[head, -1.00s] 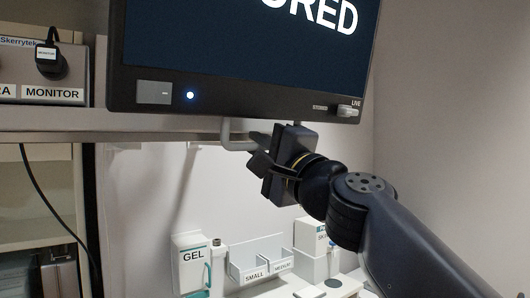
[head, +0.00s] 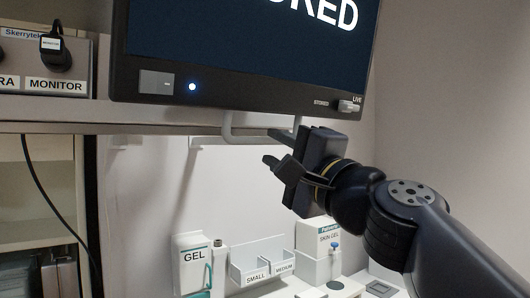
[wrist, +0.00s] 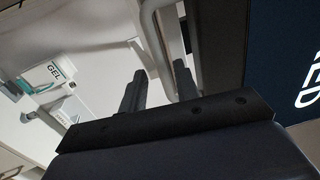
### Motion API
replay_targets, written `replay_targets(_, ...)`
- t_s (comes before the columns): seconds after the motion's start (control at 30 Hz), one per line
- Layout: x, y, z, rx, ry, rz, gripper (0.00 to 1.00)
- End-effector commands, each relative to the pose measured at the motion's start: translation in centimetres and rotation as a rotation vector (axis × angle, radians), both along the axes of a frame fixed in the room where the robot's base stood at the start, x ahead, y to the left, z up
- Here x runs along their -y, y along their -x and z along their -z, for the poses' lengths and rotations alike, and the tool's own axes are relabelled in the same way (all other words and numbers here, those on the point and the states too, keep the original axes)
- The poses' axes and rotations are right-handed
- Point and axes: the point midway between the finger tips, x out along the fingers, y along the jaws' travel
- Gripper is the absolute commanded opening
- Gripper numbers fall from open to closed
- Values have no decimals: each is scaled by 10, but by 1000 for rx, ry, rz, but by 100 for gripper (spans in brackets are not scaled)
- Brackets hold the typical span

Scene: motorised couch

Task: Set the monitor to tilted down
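The monitor (head: 245,62) hangs at the top of the head view, its upper part cut off by the frame. Its dark screen shows part of a white word, and a blue light glows on its lower bezel. A pale grey bar handle (head: 228,128) hangs below the bezel. My gripper (head: 273,149) is just below and right of the handle, with its fingers apart. In the wrist view, both fingers of my gripper (wrist: 158,90) point toward the handle (wrist: 156,38). I cannot tell whether the bar lies between them. The monitor's dark edge also shows there (wrist: 222,45).
A shelf (head: 60,112) with a box labelled MONITOR (head: 50,72) and a black plug is at left. Below stand a GEL bottle (head: 192,262), a SMALL/MEDIUM holder (head: 262,265) and a skin gel box (head: 320,262). Bare wall lies at right.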

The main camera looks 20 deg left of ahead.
Motion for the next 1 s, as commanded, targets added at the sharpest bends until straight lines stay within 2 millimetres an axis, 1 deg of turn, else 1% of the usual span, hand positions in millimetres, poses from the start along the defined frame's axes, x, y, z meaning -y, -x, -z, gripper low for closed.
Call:
replay_targets(0.03, 9, 7, 7, 2, -2, 4, 30)
replay_targets(0.1, 19, 15, 11, 2, -1, 5, 30)
replay_targets(0.3, 37, 31, 18, 2, 0, 3, 30)
replay_targets(0.43, 42, 35, 20, 0, 0, 2, 30)
replay_targets(0.7, 42, 36, 19, -1, 0, 0, 29)
replay_targets(0.77, 43, 36, 20, -6, -4, -2, 24)
replay_targets(0.87, 46, 34, 22, -63, -44, -27, 16)
replay_targets(0.97, 54, 32, 29, -206, -153, -90, 8)
replay_targets(1.0, 58, 31, 33, -285, -218, -127, 5)
